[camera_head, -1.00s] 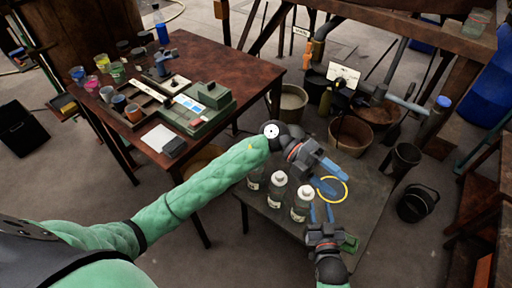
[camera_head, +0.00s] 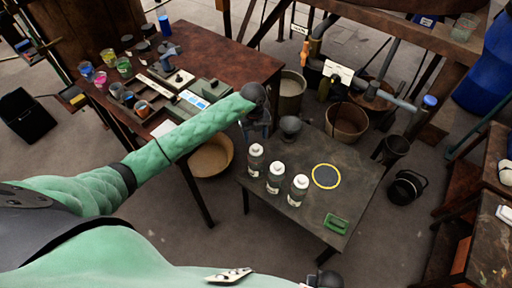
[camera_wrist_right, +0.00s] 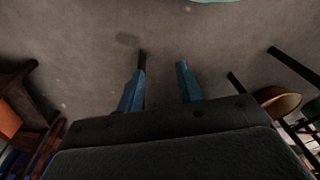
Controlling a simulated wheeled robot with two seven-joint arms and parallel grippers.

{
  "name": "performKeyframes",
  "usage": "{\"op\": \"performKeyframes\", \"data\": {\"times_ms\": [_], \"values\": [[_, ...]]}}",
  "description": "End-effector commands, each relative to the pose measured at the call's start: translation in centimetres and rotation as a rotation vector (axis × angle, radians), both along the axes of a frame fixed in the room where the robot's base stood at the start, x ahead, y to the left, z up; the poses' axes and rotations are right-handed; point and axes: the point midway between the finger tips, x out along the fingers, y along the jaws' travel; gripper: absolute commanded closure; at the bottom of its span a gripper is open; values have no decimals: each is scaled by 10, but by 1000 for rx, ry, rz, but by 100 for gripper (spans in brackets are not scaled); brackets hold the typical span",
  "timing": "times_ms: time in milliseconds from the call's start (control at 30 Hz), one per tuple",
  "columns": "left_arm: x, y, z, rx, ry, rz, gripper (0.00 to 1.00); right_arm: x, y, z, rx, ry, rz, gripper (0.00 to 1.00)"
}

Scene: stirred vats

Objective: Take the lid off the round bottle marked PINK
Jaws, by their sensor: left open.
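All three look lidded. My left gripper (camera_head: 258,132) hangs open, just behind the back-left bottle and apart from it. My right gripper (camera_wrist_right: 161,68) is open and empty, over bare floor in the wrist view. In the head view only part of the right arm shows at the bottom edge.
The brown table (camera_head: 215,55) at left holds several colored cups and trays.

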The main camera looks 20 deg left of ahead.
Motion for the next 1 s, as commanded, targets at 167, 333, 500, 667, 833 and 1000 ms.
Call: {"op": "performKeyframes", "data": {"times_ms": [167, 333, 500, 667, 833, 1000], "values": [[-1, -1, -10, -2, 1, -2, 45, -3, -3, -12, -4, -3, 0, 64], [-1, -1, -21, -3, 2, -1, 45, -5, -7, -30, -8, -12, 2, 64], [-1, -1, -37, -3, 1, -1, 45, -8, -13, -54, -15, -27, 6, 64], [-2, -2, -54, -4, 1, -2, 45, -12, -17, -70, -19, -37, 9, 64], [-3, -2, -61, -3, 0, -3, 45, -14, -19, -77, -21, -42, 10, 64], [-3, -2, -62, -3, -1, -3, 45, -13, -19, -77, -20, -43, 10, 64]]}}
